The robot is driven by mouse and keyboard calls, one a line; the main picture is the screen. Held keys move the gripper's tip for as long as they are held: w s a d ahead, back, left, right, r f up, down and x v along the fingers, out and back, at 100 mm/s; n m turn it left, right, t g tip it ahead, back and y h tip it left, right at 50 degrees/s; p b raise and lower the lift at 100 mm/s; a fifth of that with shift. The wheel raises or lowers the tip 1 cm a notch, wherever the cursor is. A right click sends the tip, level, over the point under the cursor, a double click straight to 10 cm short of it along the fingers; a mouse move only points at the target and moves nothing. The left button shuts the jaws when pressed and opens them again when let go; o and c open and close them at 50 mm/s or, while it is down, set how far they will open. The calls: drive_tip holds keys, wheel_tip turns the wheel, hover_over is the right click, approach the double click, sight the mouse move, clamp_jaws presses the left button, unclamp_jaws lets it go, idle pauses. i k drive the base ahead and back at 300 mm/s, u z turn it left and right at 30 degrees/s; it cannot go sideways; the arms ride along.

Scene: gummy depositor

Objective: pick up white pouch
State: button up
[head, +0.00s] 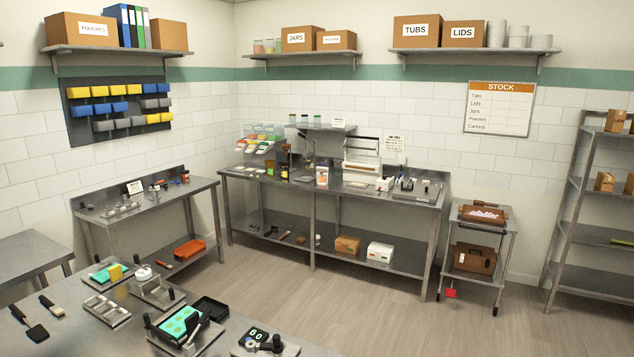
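A small upright white packet (322,175) with a coloured label stands on the back steel bench (415,205), left of a white-fronted machine (361,170). It looks like a white pouch, but it is too small to be sure. Small flat pale items (357,184) lie in front of the machine; I cannot tell whether any is a pouch. My gripper is not in view.
A near steel table at lower left holds teal trays (181,321), a spatula (31,325) and a scale (265,342). A side bench (150,205) stands at left, a trolley (480,235) right of the back bench, and a shelf rack at far right. The floor (370,310) between is clear.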

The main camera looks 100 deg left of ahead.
sight(321, 178)
drive_tip(key=i, duration=1.55)
drive_tip(key=z, duration=0.15)
drive_tip(key=k, duration=0.15)
drive_tip(key=u, duration=2.9)
